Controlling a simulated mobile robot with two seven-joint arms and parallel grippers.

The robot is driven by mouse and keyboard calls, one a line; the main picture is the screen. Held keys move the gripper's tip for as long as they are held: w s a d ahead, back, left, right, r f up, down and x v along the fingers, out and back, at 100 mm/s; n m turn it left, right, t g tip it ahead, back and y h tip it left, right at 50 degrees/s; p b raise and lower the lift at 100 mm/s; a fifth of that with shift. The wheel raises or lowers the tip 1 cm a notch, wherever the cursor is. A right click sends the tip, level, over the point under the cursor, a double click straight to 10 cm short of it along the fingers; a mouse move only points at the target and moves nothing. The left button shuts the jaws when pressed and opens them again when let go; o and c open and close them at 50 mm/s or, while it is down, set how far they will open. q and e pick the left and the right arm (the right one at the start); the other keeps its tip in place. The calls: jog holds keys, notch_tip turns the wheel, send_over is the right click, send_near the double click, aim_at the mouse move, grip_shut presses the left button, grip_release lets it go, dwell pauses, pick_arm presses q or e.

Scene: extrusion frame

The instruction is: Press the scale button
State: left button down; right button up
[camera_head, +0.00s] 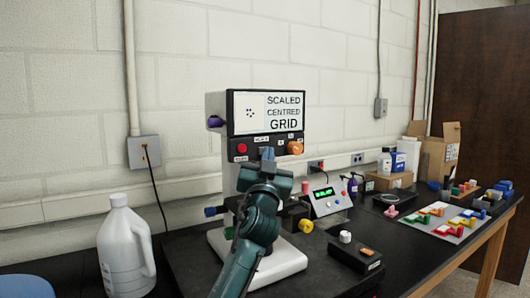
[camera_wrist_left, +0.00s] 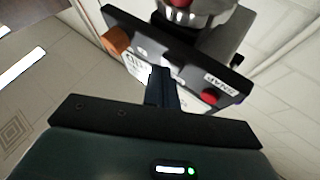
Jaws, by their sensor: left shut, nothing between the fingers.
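A microscope-like instrument has a screen (camera_head: 266,112) reading "SCALED CENTRED GRID". Its black control panel (camera_head: 254,148) is below, with a red button (camera_head: 241,148) at left and an orange knob (camera_head: 295,148) at right. In the left wrist view, the shut fingers (camera_wrist_left: 163,88) point at the panel between the orange knob (camera_wrist_left: 117,40) and the red button (camera_wrist_left: 208,96). The fingers hide whatever is behind them; contact is unclear. My right gripper is not in view.
A white jug (camera_head: 126,250) stands left of the instrument. A grey box with a green display (camera_head: 327,198) and a black box with a white knob (camera_head: 355,250) stand to the right. Coloured parts (camera_head: 440,222) and a cardboard box (camera_head: 438,155) are farther right.

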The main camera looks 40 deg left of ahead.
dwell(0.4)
pick_arm(q)
jog(key=shift+s+d, duration=0.3)
jog(key=shift+d, duration=0.4)
jog(key=d, duration=0.1)
jog(key=s+d, duration=0.1)
jog(key=d, duration=0.1)
jog(key=s+d, duration=0.1)
jog(key=shift+d+b, duration=0.35)
jog(key=shift+b, duration=0.05)
dwell(0.6)
